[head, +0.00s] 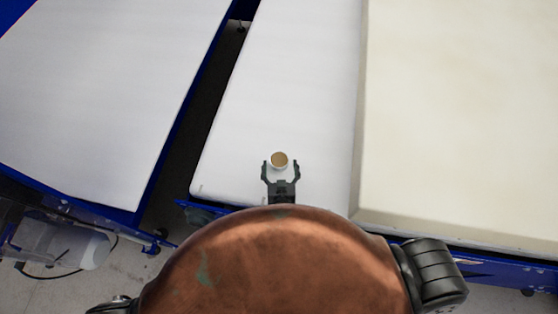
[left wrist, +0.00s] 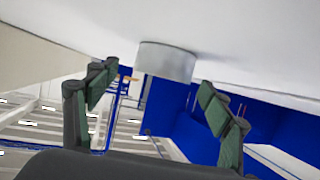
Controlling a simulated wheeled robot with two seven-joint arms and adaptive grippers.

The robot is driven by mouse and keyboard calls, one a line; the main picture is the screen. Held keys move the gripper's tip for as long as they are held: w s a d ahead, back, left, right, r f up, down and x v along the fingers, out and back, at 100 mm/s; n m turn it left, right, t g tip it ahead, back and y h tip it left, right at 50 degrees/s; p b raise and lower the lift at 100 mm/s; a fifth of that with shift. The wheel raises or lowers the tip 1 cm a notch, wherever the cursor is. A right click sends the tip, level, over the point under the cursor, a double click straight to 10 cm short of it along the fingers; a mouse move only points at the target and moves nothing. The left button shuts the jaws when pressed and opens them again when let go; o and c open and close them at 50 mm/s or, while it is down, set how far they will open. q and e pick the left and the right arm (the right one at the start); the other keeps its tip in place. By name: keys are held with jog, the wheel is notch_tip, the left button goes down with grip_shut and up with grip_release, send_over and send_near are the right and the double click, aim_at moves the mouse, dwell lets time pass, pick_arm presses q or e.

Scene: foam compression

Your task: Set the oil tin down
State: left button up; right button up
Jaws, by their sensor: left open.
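The oil tin (head: 279,160) is a small round can with a brown top and a pale rim. It stands on the white foam surface (head: 290,80) near its front edge. My left gripper (head: 281,167) is open, with one finger on each side of the tin's near part. In the left wrist view the tin (left wrist: 167,62) is a plain grey-white cylinder against the white surface, which is at the top of that picture. It shows between and beyond the spread fingers (left wrist: 158,84), with gaps on both sides. My right gripper is not in view.
A thicker cream slab (head: 460,110) lies to the right, its edge forming a step. Another white-topped blue table (head: 110,90) stands at the left across a dark gap. The white surface beyond the tin is clear.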

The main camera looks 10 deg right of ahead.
aim_at(279, 159)
pick_arm(q)
jog(key=x, duration=0.3)
jog(key=shift+w+a, duration=0.1)
jog(key=shift+w, duration=0.2)
jog(key=shift+c, duration=0.7)
jog(key=c, duration=1.6)
jog(key=shift+r, duration=0.1)
